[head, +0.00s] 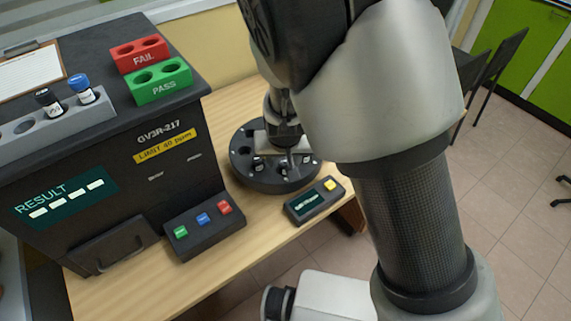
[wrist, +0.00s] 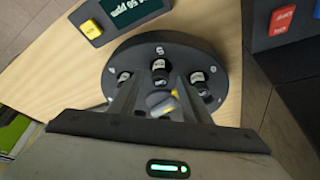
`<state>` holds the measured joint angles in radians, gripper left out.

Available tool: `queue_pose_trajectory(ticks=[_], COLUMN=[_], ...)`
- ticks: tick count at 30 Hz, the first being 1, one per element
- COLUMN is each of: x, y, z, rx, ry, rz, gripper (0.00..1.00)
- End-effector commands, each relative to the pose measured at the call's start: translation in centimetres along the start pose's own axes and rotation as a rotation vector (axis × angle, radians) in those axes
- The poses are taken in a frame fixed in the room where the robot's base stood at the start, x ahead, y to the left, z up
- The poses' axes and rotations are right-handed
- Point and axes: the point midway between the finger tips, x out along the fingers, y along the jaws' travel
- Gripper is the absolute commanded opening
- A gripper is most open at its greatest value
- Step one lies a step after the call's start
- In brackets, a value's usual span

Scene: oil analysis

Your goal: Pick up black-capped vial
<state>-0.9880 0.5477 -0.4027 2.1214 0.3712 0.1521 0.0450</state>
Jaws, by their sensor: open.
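A black-capped vial (head: 47,101) stands upright in the grey rack on top of the analyser at the left, beside a blue-capped vial (head: 81,88). My gripper (head: 285,150) is away from that rack, over the round dark carousel (head: 242,172) on the table. In the wrist view, my gripper (wrist: 158,84) is open, its fingers reaching over the carousel (wrist: 225,105). Several small dark-topped vials with white labels sit in it, one (wrist: 159,68) ahead between the fingertips. A grey piece with a yellow mark lies between the fingers; I cannot tell what it is.
The dark analyser (head: 110,190) stands left of the carousel, with red FAIL (head: 140,55) and green PASS (head: 160,83) holders on top. A button box (head: 204,226) and a small display with a yellow button (head: 313,201) sit near the table's front edge.

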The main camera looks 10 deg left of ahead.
Motion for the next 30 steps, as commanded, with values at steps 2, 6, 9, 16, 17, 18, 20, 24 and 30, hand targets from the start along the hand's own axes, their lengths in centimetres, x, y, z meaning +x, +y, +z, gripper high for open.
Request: queue_pose_trajectory(ticks=[2,6,9,16,17,18,20,24,30], x=[-0.1,-0.1,-0.1,-0.1,-0.1,-0.1,-0.3,-2.1,-6.0], y=[0.0,0.0,0.0,0.0,0.0,0.0,0.0,-0.1,-0.1], z=[0.0,0.0,0.0,0.0,0.0,0.0,-0.1,-0.9,-2.5], rx=[0.000,0.000,0.000,0.000,0.000,0.000,0.000,-0.001,0.000], ry=[0.000,0.000,0.000,0.000,-0.001,0.000,0.000,0.002,0.003], rz=[0.000,0.000,0.000,0.000,0.000,0.000,0.000,-0.002,-0.003], gripper=[0.44,0.23,0.07,0.00,0.00,0.00,0.00,0.00,0.00])
